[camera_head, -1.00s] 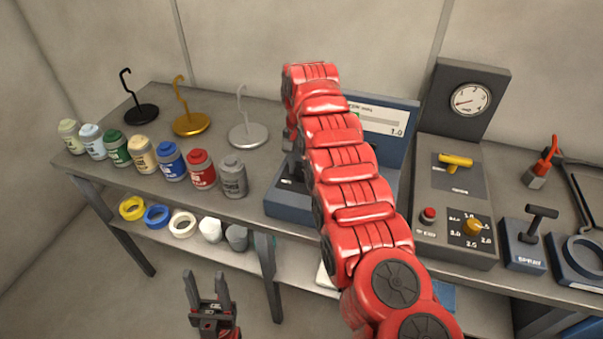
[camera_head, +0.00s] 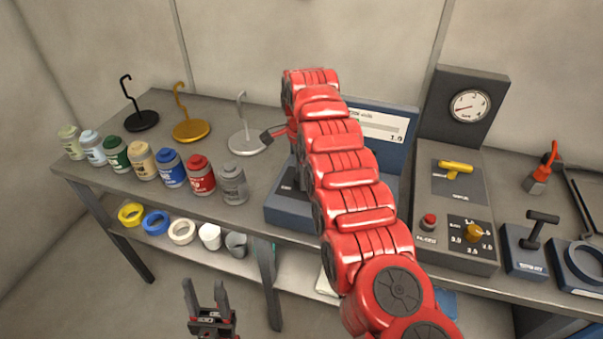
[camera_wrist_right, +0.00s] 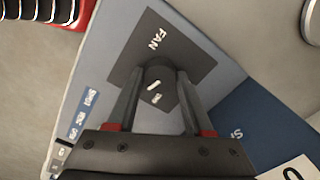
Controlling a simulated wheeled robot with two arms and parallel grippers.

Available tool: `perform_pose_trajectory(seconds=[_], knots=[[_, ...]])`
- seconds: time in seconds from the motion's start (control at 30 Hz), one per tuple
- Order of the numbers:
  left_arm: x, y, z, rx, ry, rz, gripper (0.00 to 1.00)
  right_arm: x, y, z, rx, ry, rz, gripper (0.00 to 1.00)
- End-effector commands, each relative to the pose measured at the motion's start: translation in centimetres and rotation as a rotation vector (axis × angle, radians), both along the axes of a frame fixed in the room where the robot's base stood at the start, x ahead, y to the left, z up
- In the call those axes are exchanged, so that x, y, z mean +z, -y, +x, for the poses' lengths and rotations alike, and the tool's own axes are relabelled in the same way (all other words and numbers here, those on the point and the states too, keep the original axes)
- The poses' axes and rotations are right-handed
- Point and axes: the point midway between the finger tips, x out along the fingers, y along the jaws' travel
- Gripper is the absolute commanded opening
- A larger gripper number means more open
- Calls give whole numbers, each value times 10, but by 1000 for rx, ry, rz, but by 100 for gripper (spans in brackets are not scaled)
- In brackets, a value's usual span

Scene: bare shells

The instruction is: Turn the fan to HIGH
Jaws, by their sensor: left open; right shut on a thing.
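In the right wrist view, a dark round fan knob (camera_wrist_right: 157,83) with a pale pointer mark sits on a dark plate marked FAN (camera_wrist_right: 180,42). The small label beside the knob is too small to read. My right gripper (camera_wrist_right: 159,78) is shut on the knob, one finger on each side. In the head view my red right arm hides the knob and most of the gripper over the blue fan unit (camera_head: 287,215). My left gripper (camera_head: 206,290) is open and empty, low in front of the bench.
Several paint jars (camera_head: 171,168) and hook stands (camera_head: 191,130) stand on the bench to the left. A grey console (camera_head: 455,215) with a gauge (camera_head: 469,105), a yellow lever and a red button stands to the right. Coloured rings (camera_head: 156,220) lie on the lower shelf.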

Motion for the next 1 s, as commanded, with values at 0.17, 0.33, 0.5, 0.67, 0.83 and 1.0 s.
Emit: perform_pose_trajectory(seconds=[0.17,0.33,0.5,0.67,0.83,1.0], knots=[[2,0,0,0,0,0,50,1,-1,0,-120,0,1,0],[3,0,0,0,0,0,50,1,-1,0,-204,1,1,0],[3,0,0,0,0,0,50,1,-1,0,-253,1,1,0],[3,0,0,0,0,0,50,0,-1,0,-273,1,1,0],[3,0,0,0,0,0,50,1,-1,0,-277,2,1,0],[3,0,0,0,0,0,50,1,-1,0,-277,2,1,0]])
